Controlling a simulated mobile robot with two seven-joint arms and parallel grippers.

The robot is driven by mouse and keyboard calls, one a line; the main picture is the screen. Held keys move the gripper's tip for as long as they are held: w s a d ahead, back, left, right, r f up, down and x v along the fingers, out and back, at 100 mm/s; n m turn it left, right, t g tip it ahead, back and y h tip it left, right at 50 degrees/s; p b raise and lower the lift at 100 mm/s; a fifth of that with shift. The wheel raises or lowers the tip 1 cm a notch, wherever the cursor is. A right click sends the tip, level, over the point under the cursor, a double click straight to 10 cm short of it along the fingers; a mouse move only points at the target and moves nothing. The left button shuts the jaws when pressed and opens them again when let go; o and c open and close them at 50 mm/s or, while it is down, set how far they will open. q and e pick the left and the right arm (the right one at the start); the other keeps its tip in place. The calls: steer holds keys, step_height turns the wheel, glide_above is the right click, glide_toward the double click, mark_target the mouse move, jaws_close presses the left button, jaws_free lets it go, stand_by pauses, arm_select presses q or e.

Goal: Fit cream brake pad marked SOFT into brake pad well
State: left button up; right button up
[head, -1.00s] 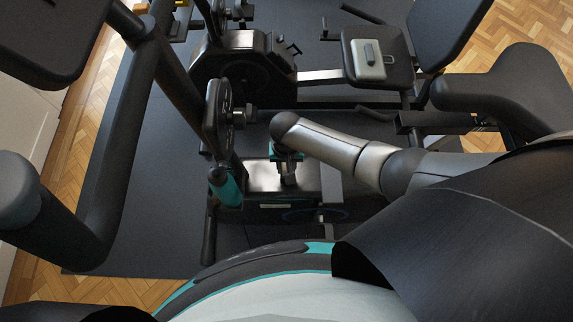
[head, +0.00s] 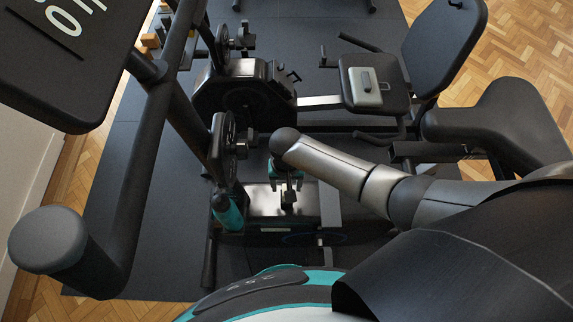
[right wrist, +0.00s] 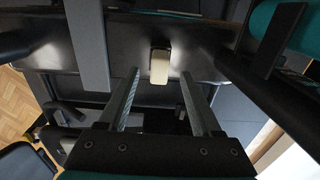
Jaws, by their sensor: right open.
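A small cream block (right wrist: 159,67), which looks like the brake pad, shows in the right wrist view against a dark panel of the exercise bike (head: 262,200). No SOFT marking can be read. My right gripper (head: 288,186) is open, above the bike's dark base in the head view. In the right wrist view its two fingers (right wrist: 160,76) stand apart on either side of the cream block, with a gap on each side. The brake pad well cannot be made out clearly, and I cannot tell whether the block sits in it. My left gripper is not in view.
A grey box (head: 366,86) lies on a seat behind. A dark console (head: 70,75) and handlebar (head: 130,190) fill the left side.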

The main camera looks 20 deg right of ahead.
step_height(320, 180, up, 10)
steer(key=p, duration=0.3)
steer(key=shift+p, duration=0.4)
steer(key=shift+s+f, duration=0.1)
